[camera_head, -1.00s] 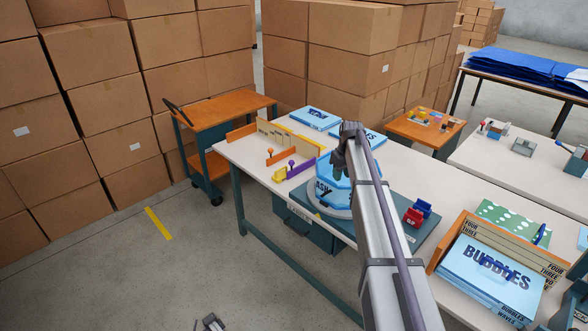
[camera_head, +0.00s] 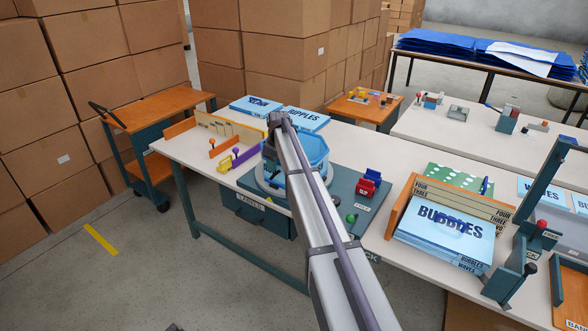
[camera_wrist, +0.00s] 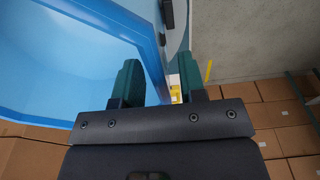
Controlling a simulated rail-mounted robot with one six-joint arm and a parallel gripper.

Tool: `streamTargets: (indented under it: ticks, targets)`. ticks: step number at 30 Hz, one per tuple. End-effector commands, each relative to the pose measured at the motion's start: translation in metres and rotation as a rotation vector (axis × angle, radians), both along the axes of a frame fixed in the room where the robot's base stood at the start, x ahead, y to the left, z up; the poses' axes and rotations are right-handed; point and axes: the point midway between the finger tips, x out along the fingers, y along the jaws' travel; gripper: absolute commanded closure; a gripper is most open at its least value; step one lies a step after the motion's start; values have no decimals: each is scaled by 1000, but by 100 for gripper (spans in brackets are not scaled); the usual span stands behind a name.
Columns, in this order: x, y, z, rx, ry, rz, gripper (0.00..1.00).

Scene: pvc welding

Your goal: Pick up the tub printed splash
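The light-blue tub (camera_head: 314,150) stands on a round pale base on the dark mat of the long white table, partly hidden behind my arm. In the wrist view a large light-blue tub wall with a darker blue edge (camera_wrist: 152,62) fills the upper left, very close to my gripper. My gripper (camera_wrist: 160,82) has its two green fingers apart. The blue edge shows between them, with a gap before the right finger. I cannot tell whether either finger touches it. The fingers are hidden in the head view.
An orange-sided holder (camera_head: 401,205) with a "BUBBLES" stack (camera_head: 447,233) is farther right. Blue printed stacks (camera_head: 303,118) lie behind the tub. Orange and purple dividers (camera_head: 222,164) stand to its left.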

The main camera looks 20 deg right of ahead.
Motion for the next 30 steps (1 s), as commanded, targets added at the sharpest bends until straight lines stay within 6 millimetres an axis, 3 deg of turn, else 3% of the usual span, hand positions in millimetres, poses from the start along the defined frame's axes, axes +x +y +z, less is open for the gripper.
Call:
streamTargets:
  ticks: [1,3,22,30]
  targets:
    - [2,1,-21,0,0,1,62]
    - [2,2,-28,-1,1,1,62]
    - [2,2,-28,-1,1,1,62]
    - [2,2,-27,-1,1,1,88]
